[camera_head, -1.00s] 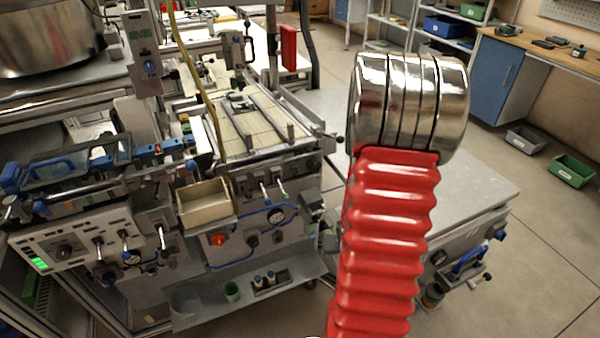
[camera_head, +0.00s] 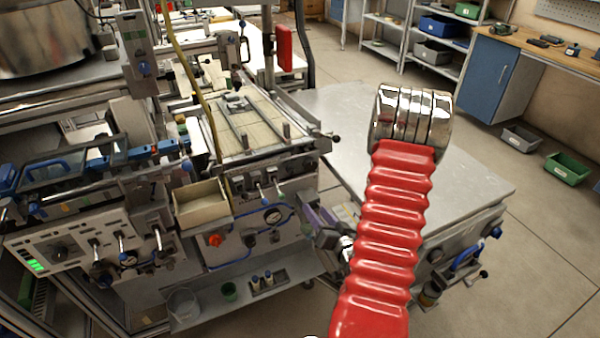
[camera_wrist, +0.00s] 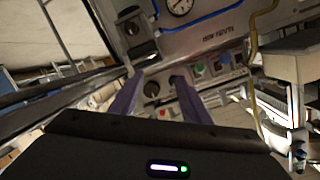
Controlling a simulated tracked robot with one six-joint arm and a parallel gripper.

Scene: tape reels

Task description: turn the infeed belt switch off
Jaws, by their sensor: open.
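My gripper (camera_head: 326,214) is low at the right end of the machine front, partly hidden behind my arm. In the wrist view its two purple fingers (camera_wrist: 157,82) are apart, with nothing held between them. A round black knob (camera_wrist: 152,89) on a panel shows between the fingertips, beyond them; contact cannot be told. Another black knob on a square plate (camera_wrist: 131,27) is above left. No readable label tells which control is the infeed belt switch.
A bare metal table (camera_head: 330,110) stands right of the machine. Open floor lies farther right.

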